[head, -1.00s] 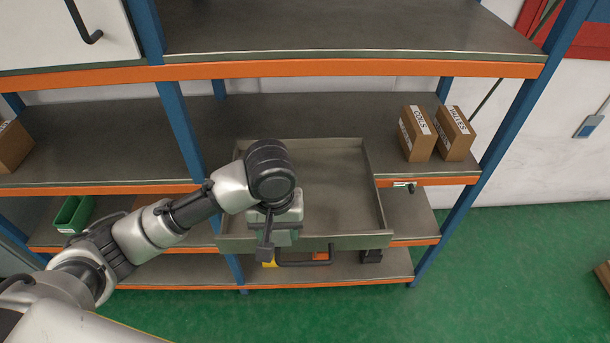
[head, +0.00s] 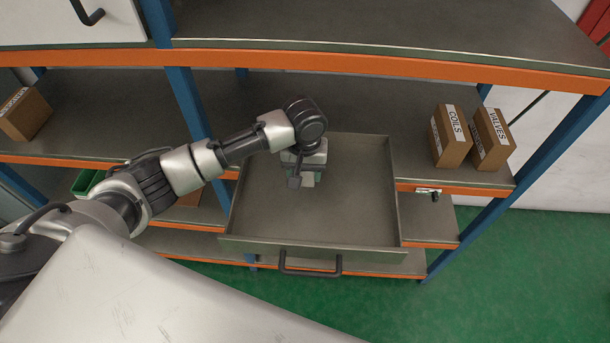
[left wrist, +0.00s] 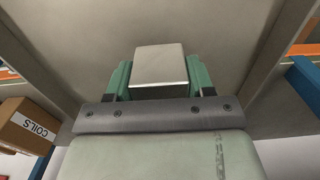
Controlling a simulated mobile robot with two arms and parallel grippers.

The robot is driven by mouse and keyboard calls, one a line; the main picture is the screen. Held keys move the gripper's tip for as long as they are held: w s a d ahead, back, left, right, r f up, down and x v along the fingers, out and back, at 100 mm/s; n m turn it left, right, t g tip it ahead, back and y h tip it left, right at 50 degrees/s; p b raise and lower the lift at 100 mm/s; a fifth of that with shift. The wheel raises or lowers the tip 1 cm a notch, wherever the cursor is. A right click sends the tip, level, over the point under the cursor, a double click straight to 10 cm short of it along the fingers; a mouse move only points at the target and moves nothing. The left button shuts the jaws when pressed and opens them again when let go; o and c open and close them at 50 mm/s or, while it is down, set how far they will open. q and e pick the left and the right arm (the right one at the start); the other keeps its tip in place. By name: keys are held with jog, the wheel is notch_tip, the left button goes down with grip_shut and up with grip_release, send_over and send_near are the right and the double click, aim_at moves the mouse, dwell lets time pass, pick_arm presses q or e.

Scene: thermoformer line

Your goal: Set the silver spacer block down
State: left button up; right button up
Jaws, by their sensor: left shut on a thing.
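My left gripper (head: 303,181) points down inside the open grey drawer (head: 330,220), toward its back. It is shut on the silver spacer block (head: 309,179); only a small pale part of the block shows below the gripper in the head view. In the left wrist view the block (left wrist: 160,66) sits between the two green fingers, with the drawer's plain grey floor beyond it. I cannot tell whether the block touches the floor. My right gripper is not in view.
The drawer floor around the gripper looks bare; low walls and a front with a dark handle (head: 310,270) bound it. An orange-edged shelf (head: 400,65) runs above and behind. The COILS box (head: 451,136) and VALVES box (head: 491,138) stand on the shelf at right.

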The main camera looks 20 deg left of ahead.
aim_at(304, 177)
pick_arm(q)
jog(key=shift+w+a+f, duration=0.2)
jog(key=shift+w+f, duration=0.25)
jog(key=shift+w, duration=0.25)
notch_tip(304, 177, down, 3)
jog(key=shift+s+f+p, duration=0.1)
jog(key=shift+s+p, duration=0.05)
jog(key=shift+p, duration=0.4)
jog(key=shift+f, duration=0.4)
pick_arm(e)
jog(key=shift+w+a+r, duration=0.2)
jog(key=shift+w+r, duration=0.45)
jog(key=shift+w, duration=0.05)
pick_arm(q)
jog(key=o, duration=1)
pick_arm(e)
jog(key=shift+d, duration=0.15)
pick_arm(q)
notch_tip(304, 177, up, 12)
jog(key=shift+r+b, duration=0.1)
jog(key=shift+b, duration=0.7)
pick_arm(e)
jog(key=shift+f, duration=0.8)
